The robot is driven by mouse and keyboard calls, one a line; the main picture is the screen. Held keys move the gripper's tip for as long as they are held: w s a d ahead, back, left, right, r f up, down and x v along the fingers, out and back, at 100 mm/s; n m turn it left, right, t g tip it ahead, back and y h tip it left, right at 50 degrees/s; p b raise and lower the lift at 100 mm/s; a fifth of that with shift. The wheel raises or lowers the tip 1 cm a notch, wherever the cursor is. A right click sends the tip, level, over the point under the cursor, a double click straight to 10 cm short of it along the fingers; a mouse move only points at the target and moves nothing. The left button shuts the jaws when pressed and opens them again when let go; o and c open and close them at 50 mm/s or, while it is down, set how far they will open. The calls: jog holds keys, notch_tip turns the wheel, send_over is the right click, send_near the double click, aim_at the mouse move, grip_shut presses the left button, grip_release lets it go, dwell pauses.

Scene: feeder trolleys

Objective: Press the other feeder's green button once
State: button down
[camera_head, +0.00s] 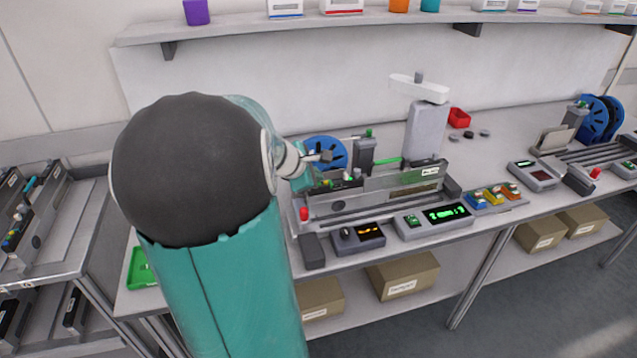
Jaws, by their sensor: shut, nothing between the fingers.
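My gripper (322,157) is shut and empty. It is small in the view, at the left end of the middle feeder (400,185), in front of its blue reel (337,150); I cannot tell whether it touches anything. A control box (433,217) with a small green button (413,220) and a lit green display stands in front of this feeder, to the right of and below my gripper. A second feeder (600,152) with blue reels stands at the far right, well away from my gripper. Small green marks show on its boxes, too small to make out.
A dark box with an orange display (360,236) and a red button (304,214) are at the middle feeder's front left. Coloured bins (492,197) lie between the feeders. A grey post (427,130) with a white arm rises behind. A trolley (70,230) stands at left.

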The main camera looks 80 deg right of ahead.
jog(key=shift+f, duration=0.25)
jog(key=shift+r, duration=0.75)
jog(key=shift+r, duration=0.15)
jog(key=shift+r, duration=2.4)
